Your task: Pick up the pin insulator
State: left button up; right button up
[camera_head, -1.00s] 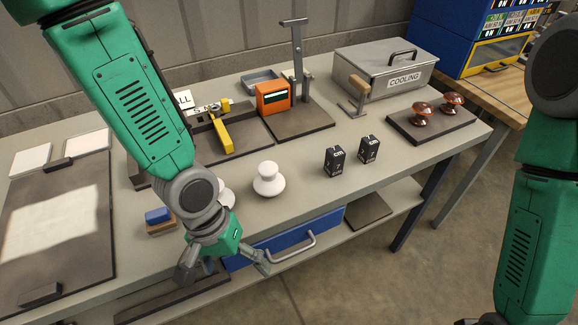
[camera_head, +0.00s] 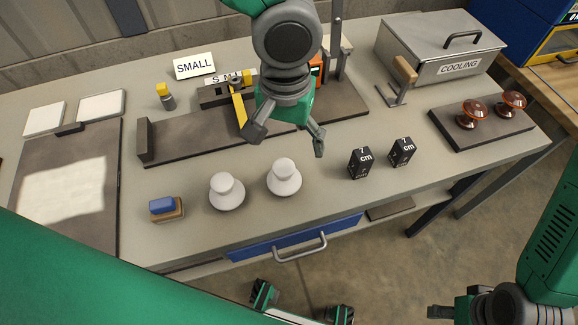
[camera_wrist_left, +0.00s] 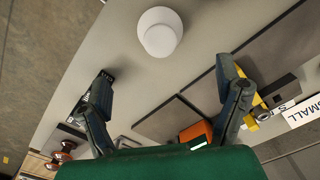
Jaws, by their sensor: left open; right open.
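Two white insulators stand upright near the table's front edge, the left one (camera_head: 227,191) and the right one (camera_head: 284,177). One white insulator (camera_wrist_left: 160,32) shows at the top of the left wrist view, beyond the fingertips. Two brown insulators, (camera_head: 473,114) and (camera_head: 512,103), stand on a dark board at the right. My left gripper (camera_head: 287,138) is open and empty, above the table and farther back than the white insulators. Its spread fingers also show in the wrist view (camera_wrist_left: 165,68). My right gripper (camera_head: 450,312) is at the bottom right, partly cut off, away from the table.
Two black cm blocks, (camera_head: 360,163) and (camera_head: 402,152), stand right of the white insulators. A blue-topped block (camera_head: 165,208) lies to their left. Behind are a yellow tool (camera_head: 239,108), a SMALL sign (camera_head: 194,65) and the COOLING box (camera_head: 440,58). A blue drawer (camera_head: 290,240) is below.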

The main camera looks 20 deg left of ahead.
aim_at(284, 161)
pick_arm(q)
jog(key=f, duration=0.5)
jog(key=shift+s+a+f, duration=0.1)
jog(key=shift+s+a, duration=0.1)
jog(key=shift+a, duration=0.05)
jog(key=shift+w+f+b, duration=0.1)
jog(key=shift+f+b, duration=0.2)
jog(key=shift+f, duration=0.05)
jog(key=f, duration=0.3)
jog(key=s+f, duration=0.1)
jog(key=shift+d+f, duration=0.25)
jog(key=shift+f, duration=0.05)
jog(key=shift+w+f, duration=0.15)
jog(key=shift+f, duration=0.25)
jog(key=shift+a, duration=0.1)
